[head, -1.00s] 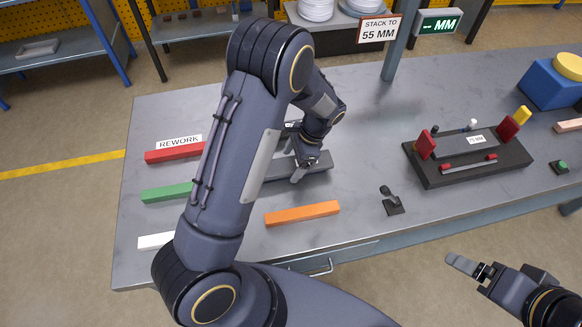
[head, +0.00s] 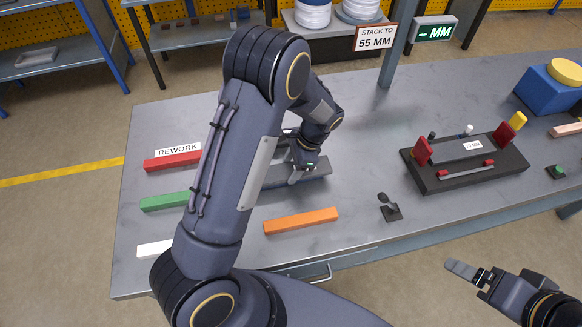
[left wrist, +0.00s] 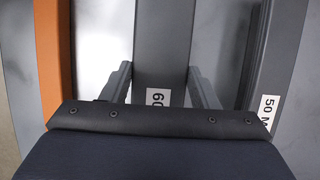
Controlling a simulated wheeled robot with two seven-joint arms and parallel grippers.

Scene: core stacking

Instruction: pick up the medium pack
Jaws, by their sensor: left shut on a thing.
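A long grey pack (head: 315,170) lies on the workbench left of centre, behind the orange bar. In the left wrist view the same pack (left wrist: 163,45) runs between my fingers and has a white label starting with "60". My left gripper (head: 303,172) points down at it and is shut on its sides; it also shows in the left wrist view (left wrist: 162,88). The arm hides part of the pack in the head view. A second grey pack (left wrist: 288,50), labelled "50 M", lies beside it at the right. My right gripper (head: 475,271) hangs at the lower right, away from the packs; its jaw opening is unclear.
An orange bar (head: 300,221) lies in front of the held pack. Red (head: 172,161), green (head: 165,203) and white (head: 154,248) bars lie left. A dark fixture (head: 465,178) with red blocks stands right, near a small black lever (head: 390,208). A sign post (head: 388,60) rises behind.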

